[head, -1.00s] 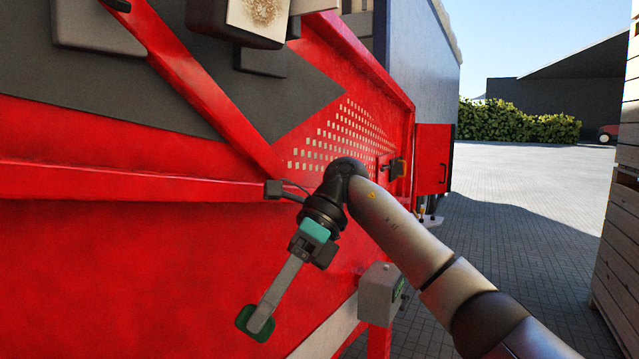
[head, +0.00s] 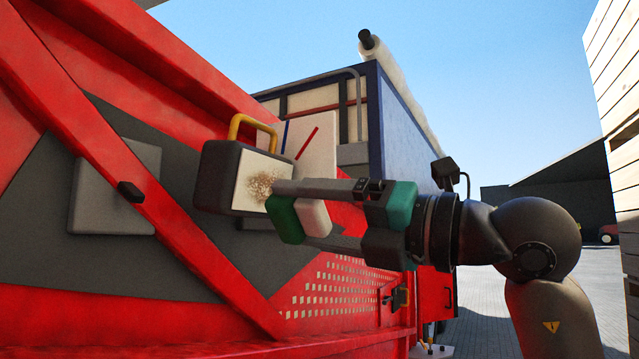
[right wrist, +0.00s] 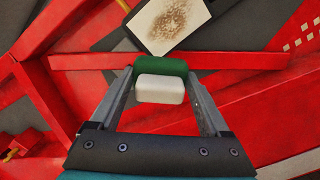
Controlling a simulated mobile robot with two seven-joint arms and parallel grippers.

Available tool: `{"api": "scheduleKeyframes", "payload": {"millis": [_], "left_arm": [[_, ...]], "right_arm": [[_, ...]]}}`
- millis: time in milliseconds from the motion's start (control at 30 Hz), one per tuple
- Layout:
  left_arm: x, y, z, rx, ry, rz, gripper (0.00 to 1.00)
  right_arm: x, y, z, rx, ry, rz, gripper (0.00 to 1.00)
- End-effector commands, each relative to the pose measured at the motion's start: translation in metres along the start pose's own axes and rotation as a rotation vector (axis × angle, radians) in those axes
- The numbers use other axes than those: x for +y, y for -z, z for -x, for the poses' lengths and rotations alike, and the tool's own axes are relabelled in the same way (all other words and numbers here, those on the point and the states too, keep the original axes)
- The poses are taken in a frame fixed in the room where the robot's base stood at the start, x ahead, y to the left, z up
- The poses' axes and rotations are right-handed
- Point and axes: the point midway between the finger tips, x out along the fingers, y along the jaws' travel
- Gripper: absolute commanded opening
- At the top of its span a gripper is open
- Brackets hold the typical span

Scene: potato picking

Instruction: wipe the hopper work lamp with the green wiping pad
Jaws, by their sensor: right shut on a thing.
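The work lamp (head: 240,178) is a dark box with a pale face and a yellow handle, mounted on the red hopper side. A brown dirt patch marks its face, which also shows at the top of the right wrist view (right wrist: 176,22). My right gripper (head: 298,212) is shut on the green wiping pad (head: 284,220) by its white block, which shows between the fingers in the right wrist view (right wrist: 160,88). The pad is in front of the lamp's lower right part in the head view; I cannot tell whether it touches. My left gripper is not in view.
The red hopper wall (head: 60,290) with its diagonal beam fills the left. A white board (head: 310,145) stands behind the lamp. Stacked wooden crates (head: 612,90) rise at the right edge. Open paving (head: 480,310) lies between.

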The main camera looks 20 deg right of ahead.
Motion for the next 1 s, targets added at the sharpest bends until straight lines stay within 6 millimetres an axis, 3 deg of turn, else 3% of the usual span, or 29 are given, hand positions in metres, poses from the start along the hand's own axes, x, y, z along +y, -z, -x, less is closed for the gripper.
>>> {"api": "scheduleKeyframes", "payload": {"millis": [100, 267, 700, 1000], "left_arm": [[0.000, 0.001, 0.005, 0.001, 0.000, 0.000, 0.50], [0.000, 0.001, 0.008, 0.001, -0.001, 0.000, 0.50], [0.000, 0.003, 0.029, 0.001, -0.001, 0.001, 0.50], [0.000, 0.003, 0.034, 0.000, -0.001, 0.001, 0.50]], "right_arm": [[0.017, -0.018, 0.008, -0.016, -0.034, -0.003, 0.36], [0.022, -0.023, 0.007, -0.017, -0.048, -0.006, 0.36], [0.024, -0.023, -0.036, -0.014, -0.047, -0.008, 0.36], [0.023, -0.022, -0.049, -0.015, -0.046, -0.004, 0.36]]}}
